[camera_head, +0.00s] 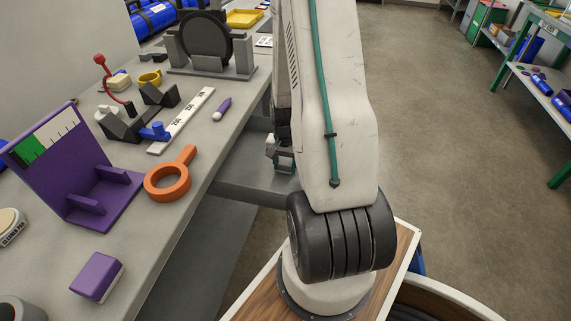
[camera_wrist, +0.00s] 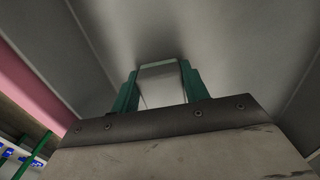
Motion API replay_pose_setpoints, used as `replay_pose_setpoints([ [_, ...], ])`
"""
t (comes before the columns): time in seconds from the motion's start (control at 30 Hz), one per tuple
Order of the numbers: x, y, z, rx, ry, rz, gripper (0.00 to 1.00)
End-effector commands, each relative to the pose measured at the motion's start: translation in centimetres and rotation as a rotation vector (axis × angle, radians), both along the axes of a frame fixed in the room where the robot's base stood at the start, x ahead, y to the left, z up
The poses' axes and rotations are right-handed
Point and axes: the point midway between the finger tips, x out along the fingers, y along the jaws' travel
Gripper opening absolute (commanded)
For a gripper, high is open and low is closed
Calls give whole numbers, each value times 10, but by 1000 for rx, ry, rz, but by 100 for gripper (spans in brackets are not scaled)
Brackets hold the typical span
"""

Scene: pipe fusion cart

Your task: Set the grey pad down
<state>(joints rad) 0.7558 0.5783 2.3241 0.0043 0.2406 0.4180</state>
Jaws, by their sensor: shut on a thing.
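My gripper (camera_wrist: 160,82) has two green fingers in the wrist view. They are shut on a flat grey piece with a pale far edge, the grey pad (camera_wrist: 161,88). In the head view my gripper (camera_head: 280,158) shows only partly, low beside the bench edge, to the left of my white arm. I cannot make out the pad there. The pad is not resting on the bench top.
The grey bench (camera_head: 222,135) holds a purple stand (camera_head: 75,165), an orange ring (camera_head: 168,180), a purple block (camera_head: 97,277), a white ruler (camera_head: 182,120) and a dark disc in a grey frame (camera_head: 205,38). Green shelving (camera_head: 535,75) stands right, across open floor.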

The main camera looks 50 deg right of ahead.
Motion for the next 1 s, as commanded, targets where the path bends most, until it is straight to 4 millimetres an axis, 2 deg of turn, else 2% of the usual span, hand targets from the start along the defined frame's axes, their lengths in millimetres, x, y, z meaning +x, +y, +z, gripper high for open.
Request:
replay_pose_setpoints([
  [0.13, 0, 0, -3, 1, 1, 0, 27],
  [0.17, 0, 0, -3, 1, 0, 0, 51],
  [0.2, 0, 0, -3, 1, 0, -1, 62],
  [0.23, 0, 0, -3, 1, 0, -1, 67],
  [0.5, 0, 0, -2, 0, 0, -1, 67],
  [0.63, 0, -1, 6, -1, -2, -1, 67],
  [0.77, 1, -1, 26, -3, -3, 0, 67],
  [1.0, 1, -1, 77, -4, -4, 0, 67],
])
